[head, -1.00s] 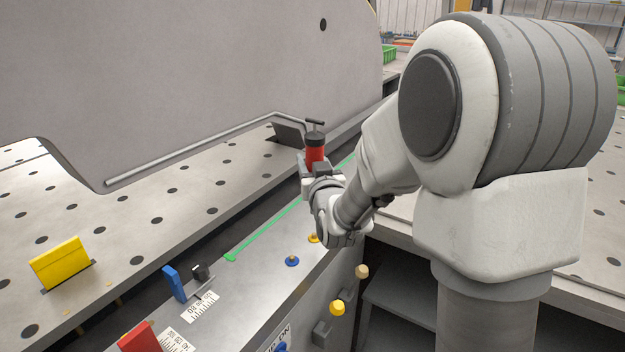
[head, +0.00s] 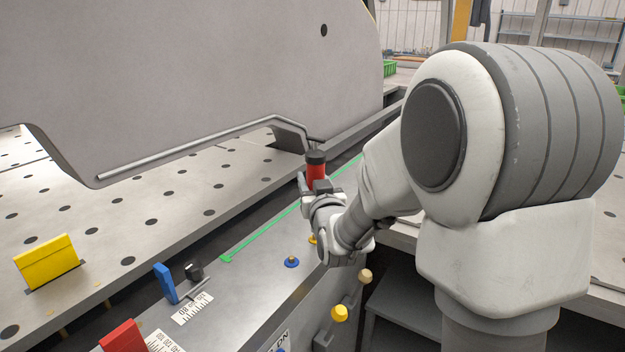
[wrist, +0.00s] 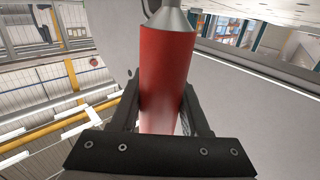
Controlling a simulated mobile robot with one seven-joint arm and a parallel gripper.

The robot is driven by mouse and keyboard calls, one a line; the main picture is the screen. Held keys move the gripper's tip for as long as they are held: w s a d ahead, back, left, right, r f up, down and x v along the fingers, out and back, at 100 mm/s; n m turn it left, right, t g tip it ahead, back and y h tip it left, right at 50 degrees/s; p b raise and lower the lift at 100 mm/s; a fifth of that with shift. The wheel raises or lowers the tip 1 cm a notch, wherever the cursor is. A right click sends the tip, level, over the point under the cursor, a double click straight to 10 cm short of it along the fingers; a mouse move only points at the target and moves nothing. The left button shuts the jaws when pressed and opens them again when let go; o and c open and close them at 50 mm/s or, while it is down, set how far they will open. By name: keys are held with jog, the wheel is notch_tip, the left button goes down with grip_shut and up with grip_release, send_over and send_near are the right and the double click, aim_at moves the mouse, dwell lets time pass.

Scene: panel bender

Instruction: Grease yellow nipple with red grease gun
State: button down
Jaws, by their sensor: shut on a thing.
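The red grease gun (head: 316,172) has a red barrel and a black cap and stands roughly upright in my gripper (head: 320,187). In the wrist view, the dark fingers of my gripper (wrist: 160,112) are shut on both sides of the red barrel (wrist: 166,70), whose grey cone end points up in the picture. A small yellow nipple (head: 312,239) sits on the machine's grey top edge, just below my gripper in the head view and partly hidden by it. The gun is apart from the nipple.
A blue nipple (head: 292,262) stands beside the yellow one. Yellow (head: 339,313) and tan (head: 365,276) knobs stick out from the front face. A bent grey rod (head: 205,148) runs along the big panel, passing close behind the gun. Blue (head: 165,283) and yellow (head: 47,262) blocks stand at left.

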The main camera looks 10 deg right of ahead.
jog(key=shift+f+b, duration=0.65)
jog(key=shift+b, duration=0.05)
dwell(1.3)
jog(key=shift+r, duration=0.15)
jog(key=shift+r+p, duration=1.5)
jog(key=shift+r, duration=2)
